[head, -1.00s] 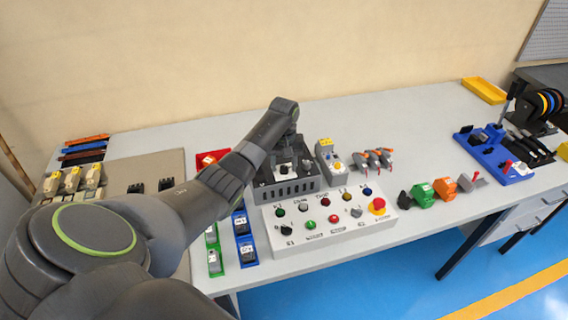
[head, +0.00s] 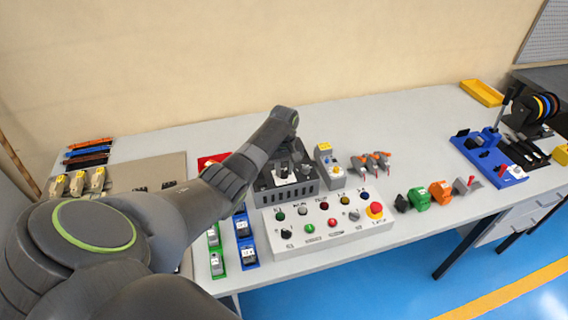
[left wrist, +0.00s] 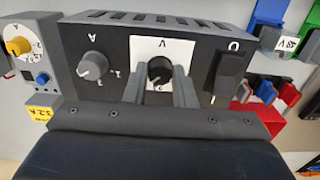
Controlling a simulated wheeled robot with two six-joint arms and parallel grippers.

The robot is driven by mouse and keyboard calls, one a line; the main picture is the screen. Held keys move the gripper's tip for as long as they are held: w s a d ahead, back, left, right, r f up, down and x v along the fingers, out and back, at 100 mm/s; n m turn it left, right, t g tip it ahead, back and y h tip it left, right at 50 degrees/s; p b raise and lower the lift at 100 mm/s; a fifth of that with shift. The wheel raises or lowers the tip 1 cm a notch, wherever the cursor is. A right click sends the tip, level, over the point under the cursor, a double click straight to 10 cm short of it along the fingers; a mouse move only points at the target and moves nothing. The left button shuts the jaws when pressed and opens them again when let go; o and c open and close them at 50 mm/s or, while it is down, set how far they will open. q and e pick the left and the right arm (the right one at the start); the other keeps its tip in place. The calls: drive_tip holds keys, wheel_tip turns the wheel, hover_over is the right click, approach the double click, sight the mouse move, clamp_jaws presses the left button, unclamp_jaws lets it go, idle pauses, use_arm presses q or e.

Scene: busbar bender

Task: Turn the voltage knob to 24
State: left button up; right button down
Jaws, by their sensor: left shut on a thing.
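The voltage knob (left wrist: 160,70) is a small dark knob on a white plate (left wrist: 176,47) marked V, on the front of a dark power supply (head: 272,197). Its pointer and most scale numbers are too small or covered to read. My left gripper (left wrist: 160,82) is shut on the knob, with one finger on each side of it. In the head view my left gripper (head: 284,164) is over the power supply, mostly hidden by its own wrist. The right gripper is not in view.
A grey knob (left wrist: 93,65) marked A and a black switch (left wrist: 228,73) flank the voltage knob. A grey box with a yellow dial (left wrist: 17,46) stands close by. A white button panel (head: 320,238) lies in front of the supply. The table behind is clear.

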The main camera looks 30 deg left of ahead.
use_arm(q)
drive_tip(key=n+p, duration=0.2)
drive_tip(key=n, duration=0.1)
drive_tip(key=n+p, duration=0.1)
drive_tip(key=shift+r+n, duration=0.25)
drive_tip(key=shift+n, duration=0.05)
drive_tip(key=shift+w+f+n+p, duration=0.1)
drive_tip(key=shift+n+p, duration=0.9)
drive_tip(key=shift+n, duration=1)
drive_tip(key=shift+a, duration=0.1)
drive_tip(key=o, duration=1)
drive_tip(key=shift+f, duration=0.1)
